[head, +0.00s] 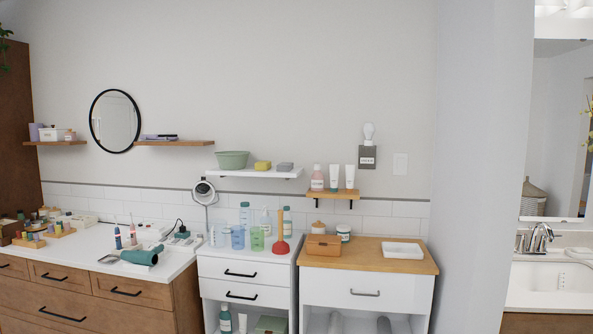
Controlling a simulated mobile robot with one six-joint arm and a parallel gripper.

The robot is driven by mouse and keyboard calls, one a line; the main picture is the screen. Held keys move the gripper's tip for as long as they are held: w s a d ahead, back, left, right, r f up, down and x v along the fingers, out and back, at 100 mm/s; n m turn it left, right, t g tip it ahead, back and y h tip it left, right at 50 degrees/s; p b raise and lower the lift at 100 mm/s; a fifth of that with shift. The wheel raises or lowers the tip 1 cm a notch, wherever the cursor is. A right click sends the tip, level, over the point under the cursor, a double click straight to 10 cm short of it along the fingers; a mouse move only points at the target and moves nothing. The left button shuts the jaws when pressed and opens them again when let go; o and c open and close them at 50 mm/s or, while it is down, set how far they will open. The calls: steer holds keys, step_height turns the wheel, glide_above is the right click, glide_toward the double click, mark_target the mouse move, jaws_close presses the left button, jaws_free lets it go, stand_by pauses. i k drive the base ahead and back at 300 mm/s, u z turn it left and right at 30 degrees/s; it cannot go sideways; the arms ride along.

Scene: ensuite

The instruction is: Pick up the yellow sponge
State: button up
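The yellow sponge (263,165) lies on a white wall shelf (240,173) near the middle of the head view. A green bowl (232,159) stands to its left and a grey block-shaped item (285,167) lies to its right, both on the same shelf. The sponge looks unobstructed from here. My gripper does not show in this view.
Below the shelf, a white drawer unit (243,270) holds bottles, cups and an upright red plunger (281,246). A wooden shelf (335,194) with bottles and tubes is at the right. A wood-topped cabinet (380,259) and a dresser (90,285) flank the unit.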

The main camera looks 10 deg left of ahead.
mark_target(262, 165)
steer(key=z, duration=0.05)
steer(key=k, duration=0.65)
steer(key=u, duration=1)
steer(key=i, duration=1.4)
steer(key=u, duration=0.5)
steer(key=i, duration=1.9)
steer(key=z, duration=0.85)
steer(key=i, duration=0.7)
steer(key=z, duration=0.5)
steer(key=k, duration=0.95)
steer(key=z, duration=0.15)
steer(key=i, duration=0.9)
steer(key=u, duration=0.05)
